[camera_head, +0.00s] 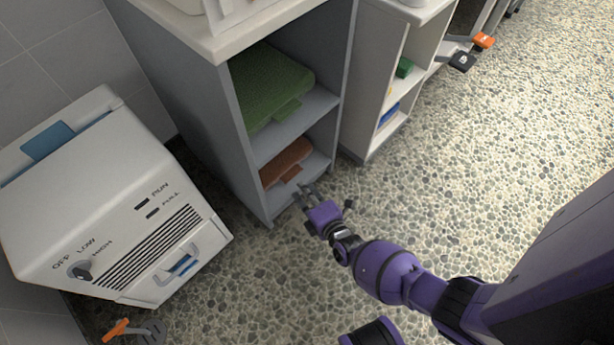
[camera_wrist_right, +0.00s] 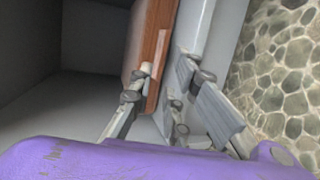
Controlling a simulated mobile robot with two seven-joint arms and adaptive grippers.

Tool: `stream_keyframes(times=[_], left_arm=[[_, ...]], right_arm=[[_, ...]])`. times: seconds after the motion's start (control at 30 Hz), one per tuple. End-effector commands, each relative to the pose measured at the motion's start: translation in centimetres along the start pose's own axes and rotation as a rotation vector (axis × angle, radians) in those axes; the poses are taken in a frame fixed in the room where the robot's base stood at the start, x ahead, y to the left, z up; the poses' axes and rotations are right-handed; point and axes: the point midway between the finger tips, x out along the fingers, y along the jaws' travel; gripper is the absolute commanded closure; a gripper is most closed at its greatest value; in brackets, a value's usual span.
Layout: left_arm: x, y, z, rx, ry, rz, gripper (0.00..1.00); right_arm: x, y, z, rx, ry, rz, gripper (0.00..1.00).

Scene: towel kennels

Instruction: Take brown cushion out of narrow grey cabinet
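The brown cushion (camera_head: 287,162) lies in the lower compartment of the narrow grey cabinet (camera_head: 213,98), with a small tab at its front edge. My right gripper (camera_head: 305,192) is at the open front of that compartment, fingers pointing in at the cushion. In the right wrist view the cushion (camera_wrist_right: 152,42) shows as a red-brown slab. The fingers (camera_wrist_right: 165,85) are spread apart, with the cushion's front edge and tab close to the left finger; I cannot tell whether they touch. My left gripper is not in view.
A green cushion (camera_head: 268,82) lies on the shelf above. A white machine (camera_head: 110,205) with a knob and vents stands left of the cabinet. A white shelf unit (camera_head: 385,70) stands to its right. An orange and grey object (camera_head: 150,332) is at the lower left. Pebbled floor (camera_head: 480,150) is clear at right.

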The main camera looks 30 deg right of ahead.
Motion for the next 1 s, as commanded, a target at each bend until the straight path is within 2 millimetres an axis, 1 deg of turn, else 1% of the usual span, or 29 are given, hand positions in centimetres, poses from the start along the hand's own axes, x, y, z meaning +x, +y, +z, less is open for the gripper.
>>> stream_keyframes(times=[0.03, 0.2, 0.3, 0.4, 0.53, 0.77, 0.8, 0.9, 0.93, 1.0], left_arm=[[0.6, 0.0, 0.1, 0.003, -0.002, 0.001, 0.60], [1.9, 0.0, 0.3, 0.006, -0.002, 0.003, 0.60], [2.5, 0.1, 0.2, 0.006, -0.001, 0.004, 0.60], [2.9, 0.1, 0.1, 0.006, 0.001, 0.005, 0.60], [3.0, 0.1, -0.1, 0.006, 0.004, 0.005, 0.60], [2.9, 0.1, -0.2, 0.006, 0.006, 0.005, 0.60], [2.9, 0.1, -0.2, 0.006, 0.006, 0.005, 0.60], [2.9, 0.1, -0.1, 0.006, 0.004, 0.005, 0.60], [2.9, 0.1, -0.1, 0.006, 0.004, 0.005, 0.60], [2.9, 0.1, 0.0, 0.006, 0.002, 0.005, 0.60]], right_arm=[[1.0, -0.2, 0.0, -0.001, 0.001, 0.001, 0.84], [3.6, -0.3, 0.0, -0.002, 0.001, 0.000, 0.84], [4.9, -0.3, 0.0, -0.001, 0.001, 0.000, 0.84], [5.8, -0.2, 0.0, -0.002, 0.001, -0.001, 0.84], [6.2, -0.1, 0.0, -0.001, 0.000, -0.001, 0.84], [6.2, -0.1, 0.0, -0.001, 0.000, -0.001, 0.84], [6.2, 0.0, 0.0, -0.001, 0.000, -0.001, 0.85], [6.2, 0.0, 0.0, -0.001, 0.000, 0.000, 0.98], [6.2, 0.0, 0.0, -0.001, 0.000, 0.000, 1.00], [6.2, 0.0, 0.0, -0.001, 0.000, 0.000, 1.00]])
